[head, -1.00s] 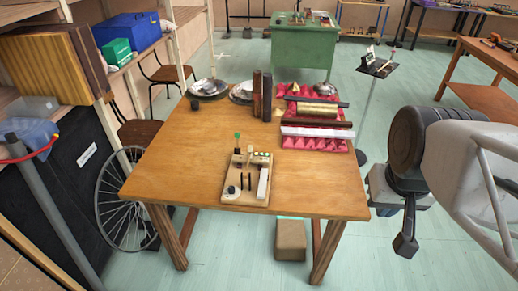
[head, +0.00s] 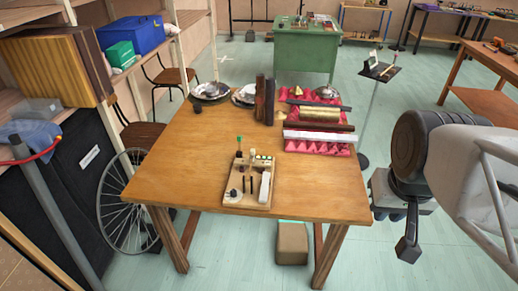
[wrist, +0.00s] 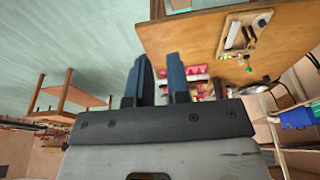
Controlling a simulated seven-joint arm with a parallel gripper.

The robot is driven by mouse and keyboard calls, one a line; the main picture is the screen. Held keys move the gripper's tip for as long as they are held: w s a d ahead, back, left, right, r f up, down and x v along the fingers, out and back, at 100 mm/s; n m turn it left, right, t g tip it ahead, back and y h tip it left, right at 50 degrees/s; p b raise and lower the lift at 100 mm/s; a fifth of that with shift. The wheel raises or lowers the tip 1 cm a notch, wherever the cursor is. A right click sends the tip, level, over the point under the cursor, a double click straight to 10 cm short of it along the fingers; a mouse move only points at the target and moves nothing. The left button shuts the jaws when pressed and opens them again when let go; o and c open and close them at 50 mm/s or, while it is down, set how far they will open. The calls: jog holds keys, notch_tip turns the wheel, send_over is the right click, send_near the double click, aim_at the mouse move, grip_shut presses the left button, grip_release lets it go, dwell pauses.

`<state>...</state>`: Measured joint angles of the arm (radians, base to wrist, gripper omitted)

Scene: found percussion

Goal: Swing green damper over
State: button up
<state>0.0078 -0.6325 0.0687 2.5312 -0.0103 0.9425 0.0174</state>
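A small wooden board (head: 247,200) lies near the front edge of the wooden table, with levers and small parts on it. A green-tipped upright piece (head: 239,141), which looks like the green damper, stands at its back left. A white bar (head: 265,186) lies at the board's right side. In the wrist view the board (wrist: 232,38) is at the upper right and the green tip (wrist: 249,69) is small. My gripper (wrist: 160,75) has its two blue fingers apart with nothing between them. It hangs right of the table, away from the board.
The front left tabletop is clear.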

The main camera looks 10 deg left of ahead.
jog(key=o, duration=0.4)
jog(key=shift+w+a+r, duration=0.1)
jog(key=shift+w+r, duration=0.1)
jog(key=shift+w, duration=0.2)
jog(key=shift+o, duration=0.2)
jog(key=w+a+g+y, duration=0.1)
jog(key=w+a, duration=0.3)
jog(key=w, duration=0.7)
jog(key=w+a+r+g, duration=0.1)
jog(key=w+a, duration=0.4)
jog(key=w, duration=0.6)
jog(key=w+a+g+y, duration=0.1)
jog(key=w+a, duration=0.3)
jog(key=w, duration=0.7)
jog(key=w+a+f+g, duration=0.1)
jog(key=w+a+f, duration=0.35)
jog(key=w, duration=0.25)
jog(key=w+a+f+g, duration=0.1)
jog(key=w+a+f, duration=0.3)
jog(key=w+a, duration=0.3)
jog(key=g, duration=0.2)
send_near(240, 142)
jog(key=w, duration=0.3)
jog(key=shift+a+f, duration=0.1)
jog(key=shift+f, duration=0.65)
jog(key=shift+f, duration=0.1)
jog(key=shift+x, duration=3.75)
jog(key=shift+a, duration=0.15)
